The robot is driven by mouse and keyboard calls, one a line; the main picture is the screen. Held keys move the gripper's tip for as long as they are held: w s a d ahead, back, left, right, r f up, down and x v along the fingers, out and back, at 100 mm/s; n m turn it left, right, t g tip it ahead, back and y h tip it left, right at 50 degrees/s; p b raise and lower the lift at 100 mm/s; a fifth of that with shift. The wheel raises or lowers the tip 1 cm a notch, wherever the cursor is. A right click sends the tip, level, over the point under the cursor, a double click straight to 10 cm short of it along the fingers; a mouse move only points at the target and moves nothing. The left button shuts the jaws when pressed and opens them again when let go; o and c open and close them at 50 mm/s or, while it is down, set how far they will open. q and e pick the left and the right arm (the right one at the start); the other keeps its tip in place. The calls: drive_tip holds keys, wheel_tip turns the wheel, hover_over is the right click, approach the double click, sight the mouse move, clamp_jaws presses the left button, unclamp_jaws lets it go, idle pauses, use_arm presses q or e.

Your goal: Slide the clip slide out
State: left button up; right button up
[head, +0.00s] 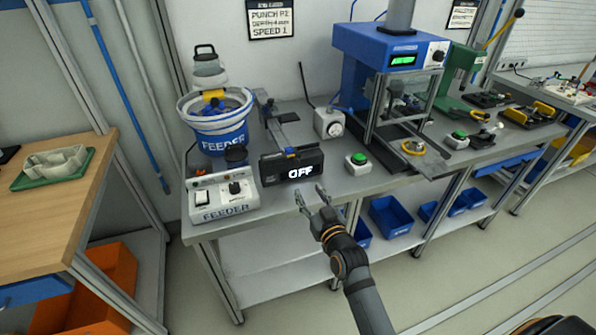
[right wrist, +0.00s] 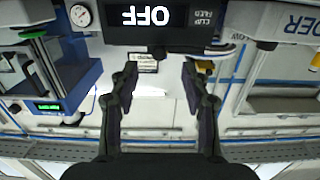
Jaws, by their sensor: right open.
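A dark box (head: 275,171) with a lit "OFF" display stands at the front edge of the grey bench; a rail (head: 272,120) runs back behind it. The clip slide cannot be told apart clearly from this box and rail. In the right wrist view the box (right wrist: 118,30) is at the top, upside down. My right gripper (head: 310,190) is open and empty, just in front of and below the box, with a gap between. Its two fingers (right wrist: 159,75) point toward the box in the right wrist view. My left gripper is not in view.
A blue-based feeder bowl (head: 221,138) and a white feeder control box (head: 222,194) stand left of the box. A green button (head: 357,159) and blue press (head: 372,47) stand right. A wooden table (head: 60,215) is far left. The floor in front is clear.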

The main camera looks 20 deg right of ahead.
sight(296, 163)
drive_tip(key=shift+t, duration=0.3)
drive_tip(key=w, duration=0.3)
drive_tip(key=w+r, duration=0.1)
drive_tip(key=w, duration=0.3)
drive_tip(key=w+r+p, duration=0.1)
drive_tip(key=w, duration=0.2)
drive_tip(key=shift+w+a, duration=0.15)
drive_tip(key=shift+w, duration=0.2)
drive_tip(key=shift+c, duration=0.3)
clamp_jaws()
